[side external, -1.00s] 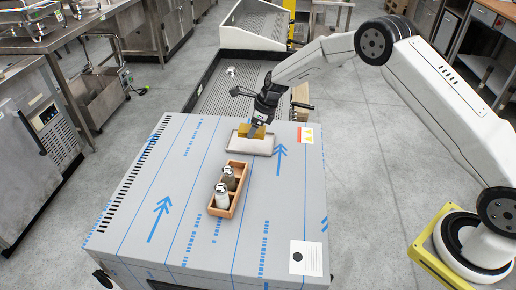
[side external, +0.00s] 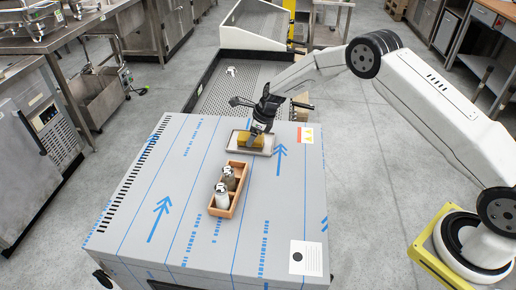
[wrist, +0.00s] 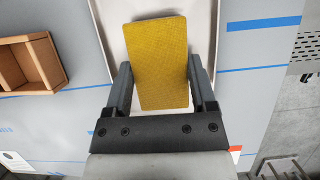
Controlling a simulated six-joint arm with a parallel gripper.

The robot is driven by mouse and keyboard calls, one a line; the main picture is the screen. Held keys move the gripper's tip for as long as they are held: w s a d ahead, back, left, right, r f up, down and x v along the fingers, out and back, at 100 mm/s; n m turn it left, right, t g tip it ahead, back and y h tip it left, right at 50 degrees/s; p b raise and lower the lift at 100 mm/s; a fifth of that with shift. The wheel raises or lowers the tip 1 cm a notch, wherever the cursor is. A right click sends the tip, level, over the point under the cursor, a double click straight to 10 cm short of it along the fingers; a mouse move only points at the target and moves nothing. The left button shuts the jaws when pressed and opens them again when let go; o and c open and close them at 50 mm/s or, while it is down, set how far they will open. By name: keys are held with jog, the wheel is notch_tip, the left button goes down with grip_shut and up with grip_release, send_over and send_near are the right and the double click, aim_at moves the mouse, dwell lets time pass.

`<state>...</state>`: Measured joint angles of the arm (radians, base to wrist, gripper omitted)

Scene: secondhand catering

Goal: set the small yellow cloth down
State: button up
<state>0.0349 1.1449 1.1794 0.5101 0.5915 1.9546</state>
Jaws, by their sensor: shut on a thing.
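The small yellow cloth (side external: 246,139) is a flat, stiff-looking block between the fingers of my gripper (side external: 258,135). The wrist view shows the cloth (wrist: 158,55) tilted slightly, with a finger of my gripper (wrist: 160,80) on each side. My gripper is shut on it. The cloth is low over a pale shallow tray (side external: 266,153), which also shows in the wrist view (wrist: 205,25). I cannot tell whether the cloth touches the tray's floor.
A wooden caddy (side external: 222,212) with shakers stands in front of the tray; its corner shows in the wrist view (wrist: 38,62). The film-covered worktop (side external: 180,180) is clear to the left. A perforated metal basin (side external: 215,95) lies behind.

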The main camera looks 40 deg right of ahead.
jog(key=shift+f, duration=0.15)
jog(key=o, duration=1.1)
jog(key=shift+r, duration=0.2)
jog(key=shift+v, duration=6)
jog(key=s+r+n+h, duration=0.1)
jog(key=s+n, duration=0.8)
jog(key=s, duration=0.1)
jog(key=s+r+n+h, duration=0.1)
jog(key=s+n, duration=0.8)
jog(key=s, duration=0.1)
jog(key=s+r+n+h, duration=0.1)
jog(key=s+n, duration=0.8)
jog(key=s, duration=0.1)
jog(key=shift+s+a+r+g, duration=0.2)
jog(key=shift+a+r+g, duration=0.1)
jog(key=shift+g, duration=0.1)
